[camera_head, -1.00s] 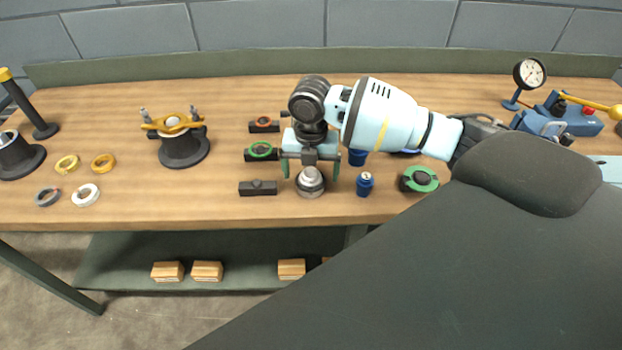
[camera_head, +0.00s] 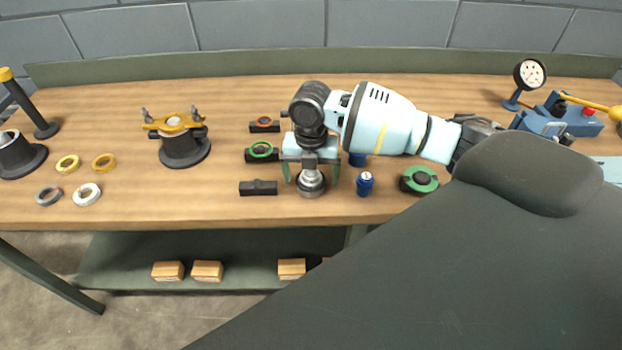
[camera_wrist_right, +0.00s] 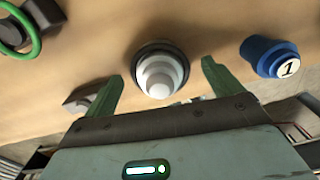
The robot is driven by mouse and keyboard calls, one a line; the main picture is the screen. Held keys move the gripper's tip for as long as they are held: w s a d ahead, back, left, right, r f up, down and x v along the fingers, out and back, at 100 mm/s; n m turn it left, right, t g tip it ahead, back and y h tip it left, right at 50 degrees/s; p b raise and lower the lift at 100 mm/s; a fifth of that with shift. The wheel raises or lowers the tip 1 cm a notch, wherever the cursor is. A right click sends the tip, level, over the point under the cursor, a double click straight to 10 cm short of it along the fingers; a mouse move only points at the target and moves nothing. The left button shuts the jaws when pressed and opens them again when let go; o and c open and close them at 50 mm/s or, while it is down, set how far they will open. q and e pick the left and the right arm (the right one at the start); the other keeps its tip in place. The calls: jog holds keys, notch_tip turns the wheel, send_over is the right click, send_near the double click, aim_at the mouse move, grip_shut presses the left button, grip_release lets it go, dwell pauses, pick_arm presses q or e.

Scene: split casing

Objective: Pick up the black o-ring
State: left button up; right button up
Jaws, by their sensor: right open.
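My right gripper (camera_head: 311,180) points down over a stepped metal cone (camera_head: 311,187) near the table's front edge. Its green fingers are open, one on each side of the cone. In the right wrist view the gripper (camera_wrist_right: 162,75) shows the pale cone (camera_wrist_right: 158,78) between its fingers. A black ring shape (camera_wrist_right: 182,52) surrounds the cone's lower part; I cannot tell whether it is the black o-ring or a dark base. A black block (camera_head: 258,188) left of the gripper shows only a small knob, no clear ring. My left gripper is not in view.
Black blocks with a green ring (camera_head: 261,149) and an orange ring (camera_head: 264,121) stand behind the plain block. A blue cylinder marked 1 (camera_head: 365,184) stands close right of the gripper. A green-ringed part (camera_head: 420,179) is farther right.

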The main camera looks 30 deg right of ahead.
jog(key=shift+c, duration=0.4)
jog(key=c, duration=0.9)
jog(key=shift+c, duration=0.2)
notch_tip(320, 180, up, 10)
jog(key=shift+r, duration=0.25)
